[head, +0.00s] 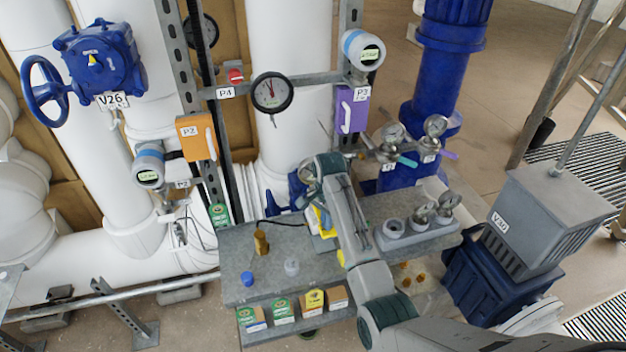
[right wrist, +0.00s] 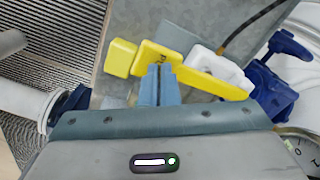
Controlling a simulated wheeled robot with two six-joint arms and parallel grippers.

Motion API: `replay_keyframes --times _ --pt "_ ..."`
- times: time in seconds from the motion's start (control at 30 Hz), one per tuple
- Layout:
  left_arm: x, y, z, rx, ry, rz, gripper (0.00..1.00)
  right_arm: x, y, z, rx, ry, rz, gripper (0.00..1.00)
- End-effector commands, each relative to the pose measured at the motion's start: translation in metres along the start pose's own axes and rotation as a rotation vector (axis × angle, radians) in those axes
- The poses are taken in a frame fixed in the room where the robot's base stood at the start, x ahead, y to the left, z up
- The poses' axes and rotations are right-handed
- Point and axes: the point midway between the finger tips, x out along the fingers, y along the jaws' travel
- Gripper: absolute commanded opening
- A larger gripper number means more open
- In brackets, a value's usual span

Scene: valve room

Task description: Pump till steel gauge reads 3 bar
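My right gripper (head: 321,205) is over the bench in the head view, largely hidden behind my own arm. In the right wrist view its two fingers (right wrist: 159,72) are together, with their tips at a yellow pump lever (right wrist: 208,82). I see no clear grip around the lever. Yellow pump parts also show beside my arm in the head view (head: 326,222). A steel-rimmed gauge (head: 308,171) stands by my wrist; part of a dial (right wrist: 302,147) shows at lower right in the wrist view. Its needle reading cannot be made out. My left gripper is out of view.
The grey bench (head: 235,250) carries a brass piece (head: 261,242), a blue cap (head: 247,279) and a grey holder (head: 385,240) with several fittings. A black-rimmed gauge (head: 271,92) hangs behind. A grey V30 unit (head: 540,215) stands right.

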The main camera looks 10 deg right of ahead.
Motion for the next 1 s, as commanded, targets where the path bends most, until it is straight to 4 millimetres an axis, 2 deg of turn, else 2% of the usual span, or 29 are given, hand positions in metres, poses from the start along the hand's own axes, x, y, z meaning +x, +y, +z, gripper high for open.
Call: replay_keyframes --times 0.13,0.27,0.53,0.77,1.0 --pt "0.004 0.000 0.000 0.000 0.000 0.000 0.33 0.013 0.001 0.000 0.000 0.000 0.001 0.00" --pt "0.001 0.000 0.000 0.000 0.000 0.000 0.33 0.009 0.000 0.000 0.000 0.001 -0.001 0.00" --pt "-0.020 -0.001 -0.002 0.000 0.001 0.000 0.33 -0.020 0.000 0.000 0.000 0.000 0.000 0.00" --pt "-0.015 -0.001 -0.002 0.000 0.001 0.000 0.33 -0.038 0.000 0.000 0.000 0.000 0.000 0.00" --pt "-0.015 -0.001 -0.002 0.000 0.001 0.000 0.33 -0.040 0.000 0.000 0.000 0.000 0.000 0.00"
